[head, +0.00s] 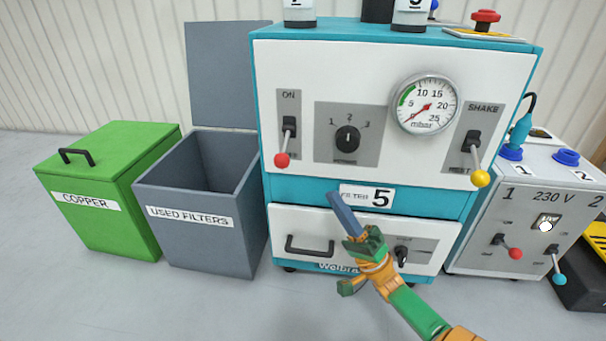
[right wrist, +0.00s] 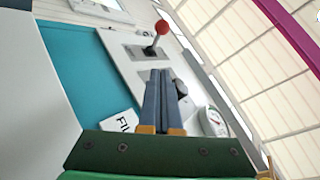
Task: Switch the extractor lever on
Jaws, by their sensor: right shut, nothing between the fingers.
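The extractor (head: 258,100) is a teal cabinet with a white front panel. Its lever (head: 289,130) stands under the "ON" label at the panel's left. The lever's red ball (head: 281,160) hangs down, at the end away from "ON". The red ball also shows in the right wrist view (right wrist: 161,27), beyond my fingertips and apart from them. My right gripper (head: 335,199) is shut and empty, in front of the "FILTER 5" strip, below and right of the lever. Its two blue-grey fingers lie together in the right wrist view (right wrist: 160,75). My left gripper is out of view.
A rotary knob (head: 347,138), a pressure gauge (head: 424,105) and a yellow-balled SHAKE lever (head: 479,178) share the panel. A drawer handle (head: 309,246) is below. A grey used-filters bin (head: 190,238) and green copper bin (head: 95,220) stand left; a 230 V box (head: 480,255) stands right.

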